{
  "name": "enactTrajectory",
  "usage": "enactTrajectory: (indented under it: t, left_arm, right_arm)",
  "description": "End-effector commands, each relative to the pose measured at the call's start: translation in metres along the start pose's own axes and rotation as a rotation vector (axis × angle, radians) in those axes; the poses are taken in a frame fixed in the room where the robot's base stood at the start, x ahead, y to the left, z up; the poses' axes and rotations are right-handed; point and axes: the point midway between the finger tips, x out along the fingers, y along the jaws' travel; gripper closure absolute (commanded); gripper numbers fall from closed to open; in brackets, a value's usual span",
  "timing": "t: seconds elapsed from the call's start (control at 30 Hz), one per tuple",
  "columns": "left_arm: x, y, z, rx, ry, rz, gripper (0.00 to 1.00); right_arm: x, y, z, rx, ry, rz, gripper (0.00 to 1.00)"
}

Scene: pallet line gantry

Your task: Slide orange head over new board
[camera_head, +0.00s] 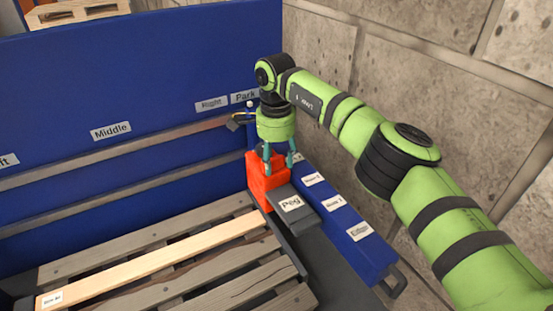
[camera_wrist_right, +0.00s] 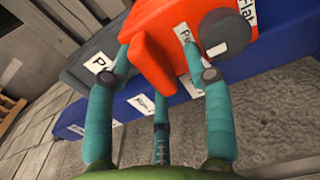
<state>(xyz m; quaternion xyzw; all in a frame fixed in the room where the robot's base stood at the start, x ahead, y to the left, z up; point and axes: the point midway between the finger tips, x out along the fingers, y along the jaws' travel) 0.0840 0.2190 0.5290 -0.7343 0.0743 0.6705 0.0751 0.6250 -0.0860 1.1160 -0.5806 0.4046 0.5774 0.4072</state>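The orange head (camera_head: 262,178) sits at the far right end of the blue back wall, below the "Park" label. It also shows in the right wrist view (camera_wrist_right: 152,48). My right gripper (camera_head: 279,163) points down at its top. In the wrist view its teal fingers lie on either side of an orange part, with a third finger behind; whether they press on it I cannot tell. The lighter, newer-looking board (camera_head: 155,262) lies across the pallet (camera_head: 215,265), with a small label at its near left end. My left gripper is not in view.
A grey block labelled "Peg" (camera_head: 303,220) adjoins the orange head. A blue rail (camera_head: 345,222) with several labels runs along the right. The blue back wall (camera_head: 150,70) bears "Middle", "Right" and "Park" labels and horizontal rails. A stone wall stands at right.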

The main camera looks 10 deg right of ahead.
Motion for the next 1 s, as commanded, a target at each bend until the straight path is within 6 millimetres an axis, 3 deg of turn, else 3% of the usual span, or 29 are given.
enactTrajectory:
  t: [0.3,0.47,0.87,1.0]
  left_arm:
    - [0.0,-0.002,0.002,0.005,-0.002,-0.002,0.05]
    - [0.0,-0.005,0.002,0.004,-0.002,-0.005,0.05]
    - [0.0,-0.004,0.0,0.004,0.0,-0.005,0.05]
    - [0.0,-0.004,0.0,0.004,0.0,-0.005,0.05]
  right_arm:
    - [0.002,0.001,0.001,0.0,-0.001,0.003,0.48]
    - [-0.008,0.0,0.001,0.0,-0.001,0.002,0.48]
    - [-0.096,0.0,0.001,0.003,0.001,-0.001,0.48]
    - [-0.108,0.0,0.001,0.002,0.0,0.002,0.48]
